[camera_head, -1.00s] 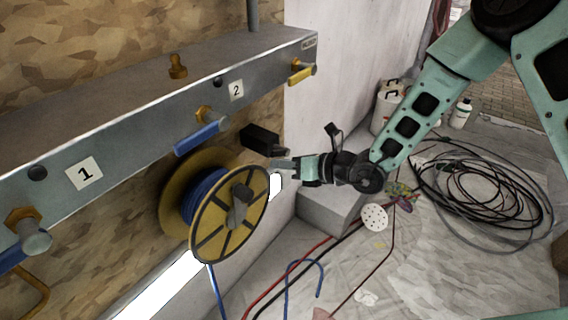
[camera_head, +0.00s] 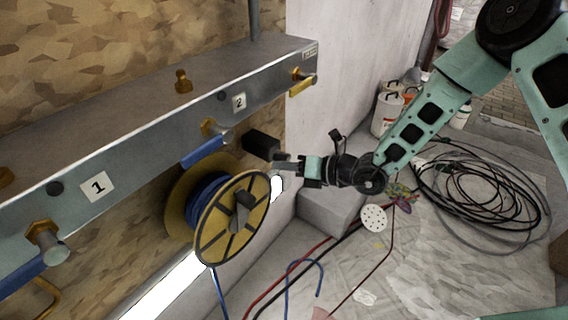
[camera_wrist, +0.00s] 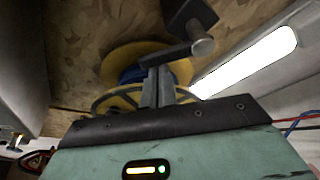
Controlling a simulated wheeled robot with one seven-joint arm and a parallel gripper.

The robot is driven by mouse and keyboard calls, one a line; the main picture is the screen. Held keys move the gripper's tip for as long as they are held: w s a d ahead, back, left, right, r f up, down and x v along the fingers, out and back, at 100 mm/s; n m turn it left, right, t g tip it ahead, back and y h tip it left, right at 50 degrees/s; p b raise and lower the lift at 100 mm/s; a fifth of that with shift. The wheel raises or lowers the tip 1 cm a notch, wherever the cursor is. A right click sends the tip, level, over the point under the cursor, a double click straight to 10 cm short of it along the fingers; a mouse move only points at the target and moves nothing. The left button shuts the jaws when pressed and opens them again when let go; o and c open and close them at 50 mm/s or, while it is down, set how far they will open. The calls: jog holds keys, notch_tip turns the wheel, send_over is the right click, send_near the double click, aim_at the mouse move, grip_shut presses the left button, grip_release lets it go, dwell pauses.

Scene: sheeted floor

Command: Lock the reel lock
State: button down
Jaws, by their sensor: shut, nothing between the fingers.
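The cable reel (camera_head: 232,222) has yellow flanges and blue cable, and is mounted under the metal rail. In the wrist view its yellow flange (camera_wrist: 118,62) shows behind my fingers. A black block (camera_head: 262,144), which appears to be the reel lock, sits above and right of the reel. The wrist view shows its dark body (camera_wrist: 190,14) and a grey bar with a round end (camera_wrist: 203,46). My gripper (camera_head: 278,164) is shut and empty, just below and right of the block. In the wrist view the fingertips (camera_wrist: 156,78) overlap the bar; I cannot tell whether they touch.
The metal rail (camera_head: 130,140) carries brass valves with blue handles, and a yellow-handled valve (camera_head: 302,82) at its right end. A grey step (camera_head: 330,206) stands below my gripper. Hoses and a coiled black cable (camera_head: 480,195) lie on the sheeted floor.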

jog(key=r+m+p, duration=0.1)
jog(key=p, duration=0.1)
jog(key=w+d+r+m+y+p, duration=0.1)
jog(key=m+p, duration=0.1)
jog(key=shift+w+r+g+y, duration=0.1)
jog(key=shift+g+y, duration=0.2)
jog(key=m+p, duration=0.1)
jog(key=w+m+p, duration=0.1)
jog(key=d+r+m+y+p, duration=0.1)
jog(key=m, duration=0.1)
jog(key=shift+w, duration=0.25)
jog(key=shift+w+d, duration=0.1)
jog(key=shift+f, duration=0.1)
